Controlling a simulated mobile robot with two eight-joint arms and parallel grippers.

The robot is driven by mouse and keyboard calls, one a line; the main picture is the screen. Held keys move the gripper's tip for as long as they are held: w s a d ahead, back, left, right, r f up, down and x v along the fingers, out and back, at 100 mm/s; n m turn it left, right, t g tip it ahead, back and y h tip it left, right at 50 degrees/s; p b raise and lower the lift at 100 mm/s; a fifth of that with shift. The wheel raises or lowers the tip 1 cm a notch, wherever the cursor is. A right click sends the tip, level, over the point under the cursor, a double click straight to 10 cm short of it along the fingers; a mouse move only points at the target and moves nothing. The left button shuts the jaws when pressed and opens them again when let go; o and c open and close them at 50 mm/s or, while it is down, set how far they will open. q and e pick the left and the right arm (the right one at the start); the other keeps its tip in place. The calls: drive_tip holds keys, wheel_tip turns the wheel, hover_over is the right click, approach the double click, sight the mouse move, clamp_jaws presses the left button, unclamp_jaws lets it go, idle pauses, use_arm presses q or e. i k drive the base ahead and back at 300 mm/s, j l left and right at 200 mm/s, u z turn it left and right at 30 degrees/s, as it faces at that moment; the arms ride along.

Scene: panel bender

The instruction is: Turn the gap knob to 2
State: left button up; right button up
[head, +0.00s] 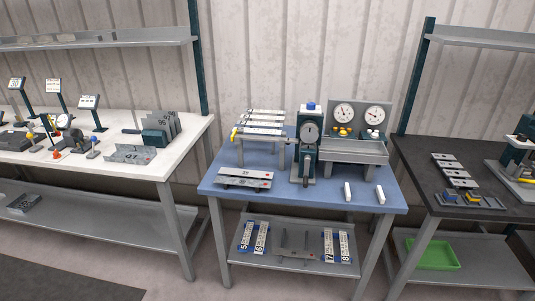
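The bender-like machine (305,150) stands on the blue-topped table in the middle of the head view. It has a dark teal body, a blue cap on top and a round grey dial (310,131) on its front. This dial may be the gap knob, but its marks are too small to read, so I cannot tell its setting. Neither of my grippers is in view, and nothing is seen touching the machine.
Two white gauges (360,115) stand behind a grey tray (357,152). A rack of strips (264,124) stands left of the machine. Two white blocks (363,193) lie on the blue tabletop (325,200). A white bench (80,160) is left, a dark bench (430,175) right.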

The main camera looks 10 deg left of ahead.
sight(310, 106)
drive_tip(key=i+l+u, duration=0.35)
drive_tip(key=i, duration=0.25)
drive_tip(key=i+l+u, duration=0.35)
drive_tip(key=i, duration=0.2)
